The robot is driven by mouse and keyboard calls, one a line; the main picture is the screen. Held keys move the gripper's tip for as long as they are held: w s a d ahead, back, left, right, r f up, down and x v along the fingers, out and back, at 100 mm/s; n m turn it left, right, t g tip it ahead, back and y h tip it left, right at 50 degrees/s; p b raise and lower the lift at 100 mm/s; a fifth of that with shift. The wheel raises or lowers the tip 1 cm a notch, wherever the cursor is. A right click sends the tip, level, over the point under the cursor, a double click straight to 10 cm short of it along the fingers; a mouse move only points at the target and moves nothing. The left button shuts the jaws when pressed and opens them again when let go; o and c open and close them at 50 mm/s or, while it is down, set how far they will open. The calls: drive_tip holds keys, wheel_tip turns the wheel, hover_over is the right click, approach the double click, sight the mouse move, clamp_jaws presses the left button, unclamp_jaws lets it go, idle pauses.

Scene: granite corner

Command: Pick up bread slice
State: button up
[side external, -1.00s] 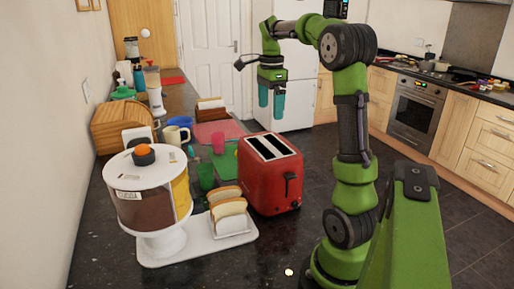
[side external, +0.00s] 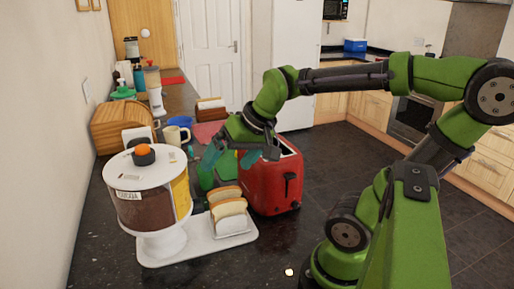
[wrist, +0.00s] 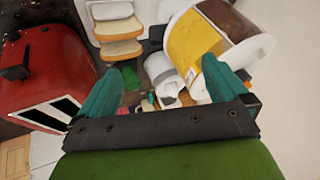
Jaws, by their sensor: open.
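Bread slices (side external: 229,209) stand in a small rack on a white tray (side external: 180,250) in the side view, left of the red toaster. In the wrist view bread slices (wrist: 118,28) lie at the top, left of centre. My gripper (side external: 230,158) is over the counter behind the bread, close to the toaster's far left side. Its teal fingers are spread in the wrist view (wrist: 167,68), with nothing held between them. The bread is apart from the fingers. More bread (side external: 210,103) stands farther back on the counter.
The red toaster (side external: 278,190) stands right of the tray; it fills the left of the wrist view (wrist: 42,65). A white-lidded dispenser (side external: 150,195) stands left of the bread. A green cup (side external: 206,178) and a cream mug (side external: 174,136) are near my gripper.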

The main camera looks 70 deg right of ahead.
drive_tip(key=s+a, duration=0.1)
drive_tip(key=s+a+n+y, duration=0.1)
drive_tip(key=a, duration=0.1)
drive_tip(key=s+a+n+t, duration=0.1)
drive_tip(key=a, duration=0.1)
drive_tip(key=shift+s+a, duration=0.1)
drive_tip(key=shift+a, duration=0.15)
drive_tip(key=shift+c, duration=1)
drive_tip(key=shift+a+n, duration=0.15)
drive_tip(key=shift+n, duration=0.15)
drive_tip(key=shift+c, duration=1.2)
drive_tip(key=c, duration=0.6)
